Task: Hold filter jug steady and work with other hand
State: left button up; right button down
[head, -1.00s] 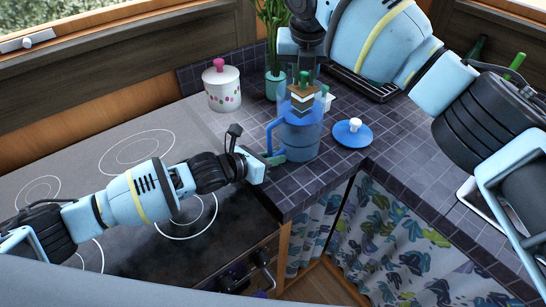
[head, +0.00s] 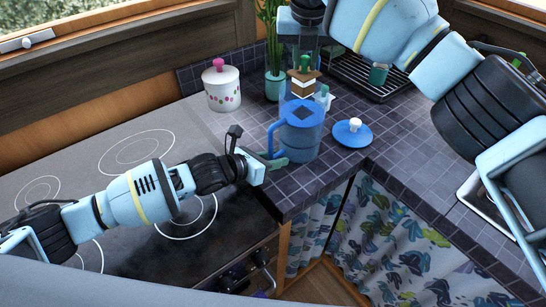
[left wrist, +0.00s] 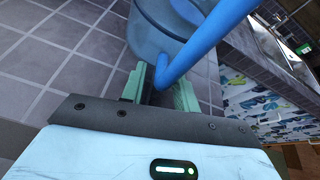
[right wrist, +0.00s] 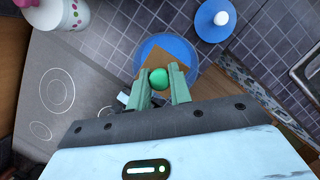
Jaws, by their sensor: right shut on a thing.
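The blue filter jug (head: 301,140) stands upright at the counter corner, its handle to the left and a dark square showing at its top. My left gripper (head: 277,159) is low beside it; in the left wrist view its fingers (left wrist: 162,90) are apart, with the lower end of the blue handle (left wrist: 185,58) between them. My right gripper (right wrist: 164,84) is shut on the green knob (right wrist: 158,79) of a brown and white layered block (head: 303,82), the likely filter. The block appears raised above the jug's top. The right fingertips are partly hidden in the head view.
A blue lid with a white knob (head: 352,132) lies right of the jug. A dotted white canister (head: 222,90), a plant pot (head: 274,86), a small clear container (head: 323,97) and a dish rack (head: 352,80) stand behind. The stove (head: 110,180) fills the left.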

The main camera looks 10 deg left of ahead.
pick_arm(q)
jog(key=shift+o, duration=0.7)
jog(key=shift+r, duration=0.1)
jog(key=shift+a+r, duration=0.1)
jog(key=shift+a, duration=0.1)
jog(key=v, duration=1.1)
jog(key=shift+s+a+r, duration=0.1)
jog(key=shift+s+a, duration=0.05)
jog(key=shift+s, duration=0.15)
pick_arm(e)
jog(key=shift+r, duration=0.1)
